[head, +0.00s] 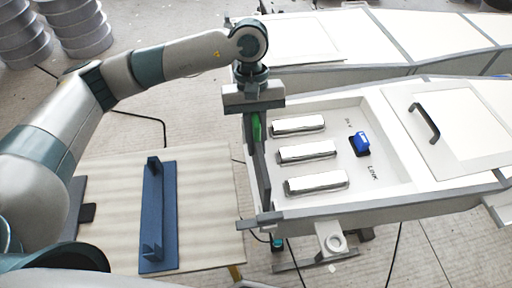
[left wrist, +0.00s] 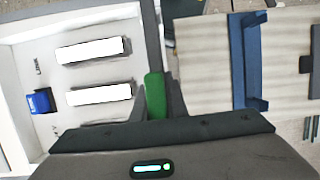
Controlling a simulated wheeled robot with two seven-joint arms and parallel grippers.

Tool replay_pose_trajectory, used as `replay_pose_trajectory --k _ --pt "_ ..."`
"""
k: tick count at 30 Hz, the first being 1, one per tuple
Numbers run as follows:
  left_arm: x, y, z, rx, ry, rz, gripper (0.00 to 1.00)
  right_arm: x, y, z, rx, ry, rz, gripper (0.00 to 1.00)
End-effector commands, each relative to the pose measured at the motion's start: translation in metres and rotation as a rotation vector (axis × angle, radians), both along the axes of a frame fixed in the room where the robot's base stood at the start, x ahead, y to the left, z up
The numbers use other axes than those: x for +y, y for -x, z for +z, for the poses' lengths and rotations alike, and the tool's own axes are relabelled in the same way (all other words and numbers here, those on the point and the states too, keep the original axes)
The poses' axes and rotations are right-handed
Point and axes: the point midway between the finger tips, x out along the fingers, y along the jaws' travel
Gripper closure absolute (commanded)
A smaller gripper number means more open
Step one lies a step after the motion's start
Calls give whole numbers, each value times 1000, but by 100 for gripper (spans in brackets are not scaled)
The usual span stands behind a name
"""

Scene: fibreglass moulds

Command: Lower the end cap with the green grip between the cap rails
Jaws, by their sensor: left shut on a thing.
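My left gripper (head: 256,122) points down over the near-left end of the white mould (head: 385,190). It is shut on the green grip (head: 257,127) of the end cap (head: 262,172), a thin dark grey plate standing upright across that end. In the left wrist view the green grip (left wrist: 155,92) sits between the two fingers, and the cap (left wrist: 152,38) is a narrow dark strip seen edge-on beside the mould. The cap rails are hard to tell from the cap; I cannot tell how deep it sits between them. My right gripper is out of view.
Inside the mould are several white bars (head: 310,153) and a blue block (head: 361,141). A white lid with a black handle (head: 425,121) lies to the right. A blue rack (head: 158,215) stands empty on the table (head: 210,200) at left. Another mould (head: 400,40) lies behind.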

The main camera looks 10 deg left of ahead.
Motion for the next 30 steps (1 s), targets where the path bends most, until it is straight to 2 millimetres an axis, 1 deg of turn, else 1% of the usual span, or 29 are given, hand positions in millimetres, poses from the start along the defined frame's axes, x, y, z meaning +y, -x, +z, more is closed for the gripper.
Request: replay_pose_trajectory --k 9,11,16,20,30 --pt "0 0 -1 -1 0 0 100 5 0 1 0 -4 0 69" --pt "0 0 -4 0 1 0 100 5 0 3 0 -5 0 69" --pt "0 0 -23 2 -1 2 100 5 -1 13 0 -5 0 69" --pt "0 0 -35 0 0 0 100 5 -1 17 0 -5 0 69" --pt "0 0 -39 -1 1 -1 100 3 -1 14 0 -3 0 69"
